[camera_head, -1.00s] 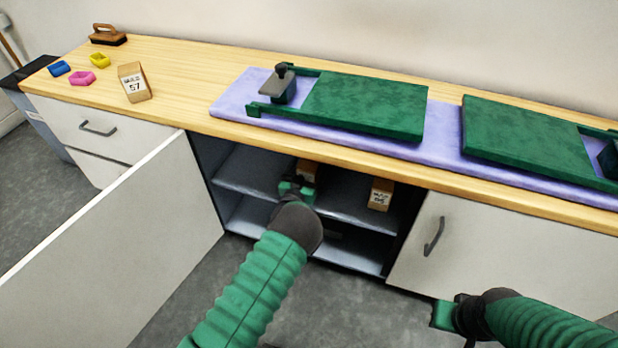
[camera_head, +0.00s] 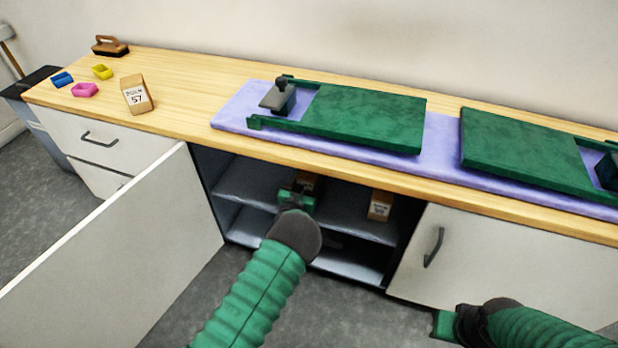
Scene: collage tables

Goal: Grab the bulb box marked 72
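A small brown box (camera_head: 307,181) stands on the cabinet's upper shelf, mostly hidden behind my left gripper; its label is not visible. My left gripper (camera_head: 297,193) reaches into the open cabinet, directly in front of that box; I cannot tell whether its fingers are open or touch the box. A second brown box (camera_head: 380,206) with a white label stands on the same shelf to the right; its number is too small to read. A third box (camera_head: 137,94), marked 57, stands on the countertop at left. My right gripper (camera_head: 446,324) is low, before the closed right door.
The open cabinet door (camera_head: 110,240) sticks out at left. The wooden counter (camera_head: 190,75) runs above the shelf opening. Green boards (camera_head: 365,115) lie on a purple mat (camera_head: 232,112). Small coloured trays (camera_head: 85,90) and a brush (camera_head: 109,46) are at the far left.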

